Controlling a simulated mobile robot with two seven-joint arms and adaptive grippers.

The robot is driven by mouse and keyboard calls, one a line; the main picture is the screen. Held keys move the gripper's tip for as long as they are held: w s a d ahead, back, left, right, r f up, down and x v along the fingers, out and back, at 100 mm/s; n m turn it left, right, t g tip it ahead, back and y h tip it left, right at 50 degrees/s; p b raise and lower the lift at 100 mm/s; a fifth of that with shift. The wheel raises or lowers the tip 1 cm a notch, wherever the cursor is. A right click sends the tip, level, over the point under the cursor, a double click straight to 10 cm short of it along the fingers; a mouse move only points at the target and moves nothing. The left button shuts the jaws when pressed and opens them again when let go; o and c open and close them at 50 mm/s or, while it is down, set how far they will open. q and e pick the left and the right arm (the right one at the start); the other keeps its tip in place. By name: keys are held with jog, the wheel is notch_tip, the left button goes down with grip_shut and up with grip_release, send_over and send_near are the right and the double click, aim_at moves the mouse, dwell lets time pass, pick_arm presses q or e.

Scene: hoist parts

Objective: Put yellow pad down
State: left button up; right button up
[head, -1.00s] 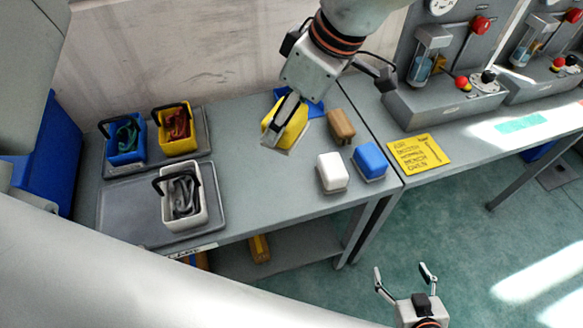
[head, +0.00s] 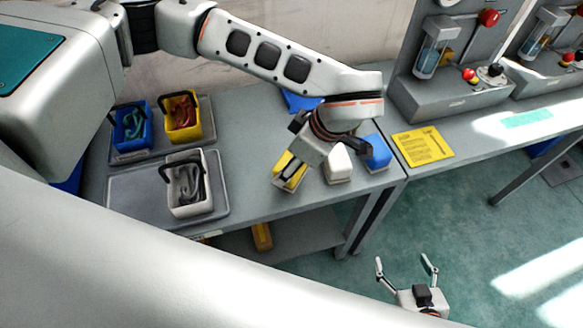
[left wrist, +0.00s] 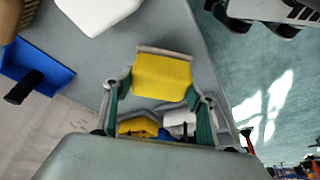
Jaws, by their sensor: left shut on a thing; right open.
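The yellow pad (head: 291,168) is in my left gripper (head: 287,174), over the front part of the table, left of the white block (head: 338,163). In the left wrist view the yellow pad (left wrist: 162,77) sits between the two green-lined fingers (left wrist: 160,98), with a pale strip along its far edge. I cannot tell whether its underside touches the table. My right gripper (head: 407,268) is open and empty, low over the green floor, away from the table.
The blue block (head: 376,152) stands right of the white one. A blue tray (left wrist: 35,68) and brown block (left wrist: 12,18) show in the wrist view. Blue (head: 120,149), yellow (head: 197,130) and white bins (head: 205,207) stand on grey trays at left. A yellow sign (head: 422,146) lies right.

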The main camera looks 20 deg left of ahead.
pick_arm(q)
jog(key=shift+f, duration=1.45)
jog(key=shift+f, duration=0.1)
jog(key=shift+f, duration=0.1)
jog(key=o, duration=1.3)
jog(key=shift+o, duration=0.2)
jog(key=shift+r, duration=0.3)
jog(key=v, duration=1.1)
jog(key=shift+d+r+b, duration=0.15)
jog(key=shift+r+b, duration=0.25)
jog(key=shift+b, duration=0.05)
